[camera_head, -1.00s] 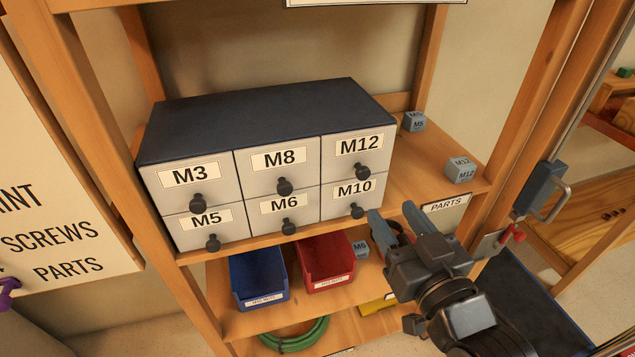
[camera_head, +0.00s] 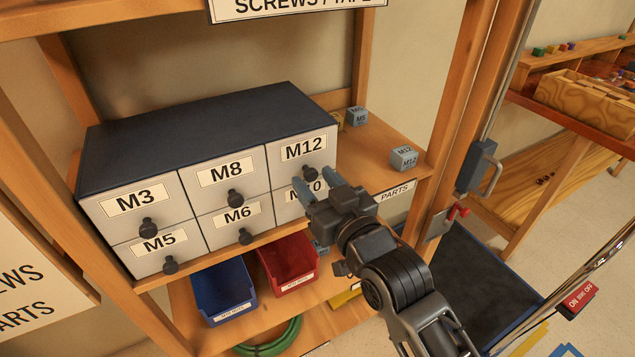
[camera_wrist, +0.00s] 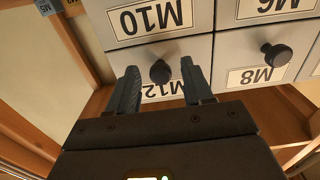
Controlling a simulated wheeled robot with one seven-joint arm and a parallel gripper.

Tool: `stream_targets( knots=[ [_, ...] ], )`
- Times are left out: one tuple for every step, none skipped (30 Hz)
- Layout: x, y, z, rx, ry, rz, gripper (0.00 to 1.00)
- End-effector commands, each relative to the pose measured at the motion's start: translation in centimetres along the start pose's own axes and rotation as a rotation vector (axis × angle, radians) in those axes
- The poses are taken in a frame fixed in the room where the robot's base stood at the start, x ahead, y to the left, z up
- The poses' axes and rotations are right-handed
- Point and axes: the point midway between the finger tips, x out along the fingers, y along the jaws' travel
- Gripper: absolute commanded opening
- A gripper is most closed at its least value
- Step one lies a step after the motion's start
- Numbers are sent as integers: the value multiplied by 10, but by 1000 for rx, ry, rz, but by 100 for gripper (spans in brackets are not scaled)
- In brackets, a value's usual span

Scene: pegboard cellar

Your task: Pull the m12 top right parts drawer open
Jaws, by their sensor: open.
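The M12 drawer (camera_head: 285,155) is the top right drawer of the parts cabinet and sits flush with its neighbours. Its dark round knob (camera_head: 310,173) is below the M12 label. My gripper (camera_head: 316,180) is open in front of the cabinet's right column, partly covering the M10 drawer (camera_head: 287,208). In the upside-down wrist view, the M12 knob (camera_wrist: 160,71) shows between my two open fingers (camera_wrist: 158,85), with gaps on both sides. Whether the fingertips reach as deep as the knob is unclear. The M12 label is partly hidden there.
The M8 drawer (camera_head: 222,175) is left of M12. Grey marked blocks (camera_head: 403,158) stand on the shelf to the right. Blue (camera_head: 222,290) and red (camera_head: 288,262) bins are on the shelf below. A wooden post (camera_head: 465,110) rises at the right.

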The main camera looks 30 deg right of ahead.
Motion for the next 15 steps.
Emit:
stream_targets(
  knots=[
    [0,0,0,0,0,0,51],
    [0,0,0,0,0,0,50],
    [0,0,0,0,0,0,46],
    [0,0,0,0,0,0,43],
    [0,0,0,0,0,0,40],
    [0,0,0,0,0,0,36],
    [0,0,0,0,0,0,33],
    [0,0,0,0,0,0,30],
    [0,0,0,0,0,0,27],
    [0,0,0,0,0,0,24],
    [0,0,0,0,0,0,21],
    [0,0,0,0,0,0,17],
    [0,0,0,0,0,0,14],
    [0,0,0,0,0,0,11],
    [0,0,0,0,0,0,8]
  ],
)
